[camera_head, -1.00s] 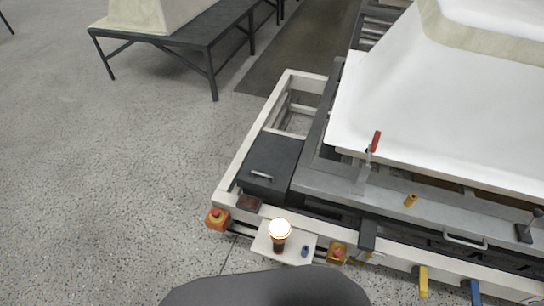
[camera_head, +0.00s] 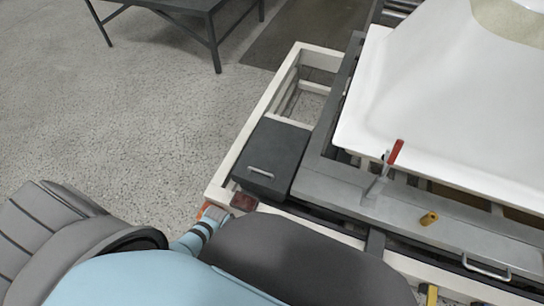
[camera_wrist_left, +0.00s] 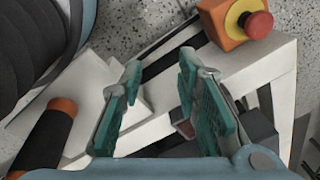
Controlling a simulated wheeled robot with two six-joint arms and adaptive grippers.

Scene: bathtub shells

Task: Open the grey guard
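The grey guard (camera_head: 280,150) is a dark grey box-like cover with a flat top at the near left corner of the white frame. It looks closed. A pale bar handle (camera_head: 260,173) is on its near side. My left arm comes in from the lower left in the head view, and its gripper is mostly hidden there. In the left wrist view my left gripper (camera_wrist_left: 161,62) is open, its teal-padded fingers apart with nothing between them. It is over the frame's near corner, apart from the handle. My right gripper is not in view.
A red block (camera_head: 243,201) sits on the frame just in front of the guard. An orange box with a red button (camera_wrist_left: 248,22) is near the left fingers. A red-handled clamp (camera_head: 393,155) stands right of the guard beside the white shell (camera_head: 450,110).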

